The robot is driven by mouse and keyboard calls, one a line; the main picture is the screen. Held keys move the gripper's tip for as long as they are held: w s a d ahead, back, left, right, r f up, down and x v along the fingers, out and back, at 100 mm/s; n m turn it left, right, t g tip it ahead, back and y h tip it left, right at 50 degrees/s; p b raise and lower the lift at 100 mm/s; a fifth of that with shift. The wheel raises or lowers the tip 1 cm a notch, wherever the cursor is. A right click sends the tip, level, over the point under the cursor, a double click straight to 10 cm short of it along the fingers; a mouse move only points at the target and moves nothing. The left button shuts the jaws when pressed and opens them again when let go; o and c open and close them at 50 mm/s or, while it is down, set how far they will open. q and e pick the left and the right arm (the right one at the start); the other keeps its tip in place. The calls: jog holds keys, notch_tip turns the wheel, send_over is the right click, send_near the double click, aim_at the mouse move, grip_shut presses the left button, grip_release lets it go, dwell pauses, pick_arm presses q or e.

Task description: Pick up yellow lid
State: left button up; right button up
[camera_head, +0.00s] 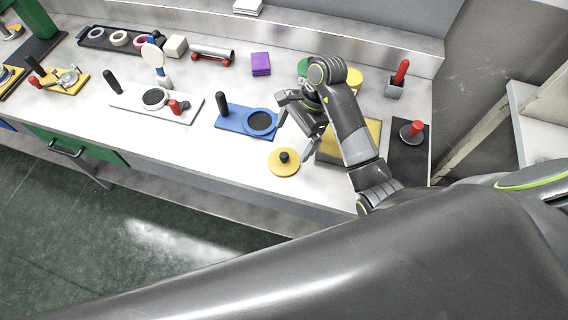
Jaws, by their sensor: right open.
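The yellow lid (277,166) is a round disc with a black knob on top. It lies flat on the worktop near the front edge, right of the blue plate. My right gripper (294,132) is above and a little to the right of the lid, pointing down toward the front. Its fingers are apart with nothing between them, and it does not appear to touch the lid. My left gripper is not in view.
A blue plate (231,117) with a ring and black handle lies left of the lid. A yellow board (366,147) lies behind my right arm, beside a black mat (400,167) with a red-handled tool. A white board (134,101) and purple block (260,63) are further left.

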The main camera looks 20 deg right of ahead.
aim_at(286, 154)
jog(key=shift+b+x, duration=0.4)
jog(key=shift+x, duration=0.5)
jog(key=shift+f, duration=0.3)
jog(key=shift+a+f+b, duration=0.15)
jog(key=shift+f+b, duration=0.05)
jog(key=shift+b, duration=0.25)
jog(key=shift+a+f, duration=0.1)
jog(key=shift+f, duration=0.15)
jog(key=x, duration=0.2)
jog(key=p+x, duration=0.1)
jog(key=x, duration=0.1)
jog(key=shift+s+f, duration=0.1)
jog(key=shift+s, duration=0.15)
jog(key=shift+a+f, duration=0.15)
jog(key=shift+f, duration=0.1)
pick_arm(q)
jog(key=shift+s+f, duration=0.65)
pick_arm(e)
jog(key=shift+c, duration=0.4)
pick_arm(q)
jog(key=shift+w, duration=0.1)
pick_arm(e)
jog(key=c, duration=0.8)
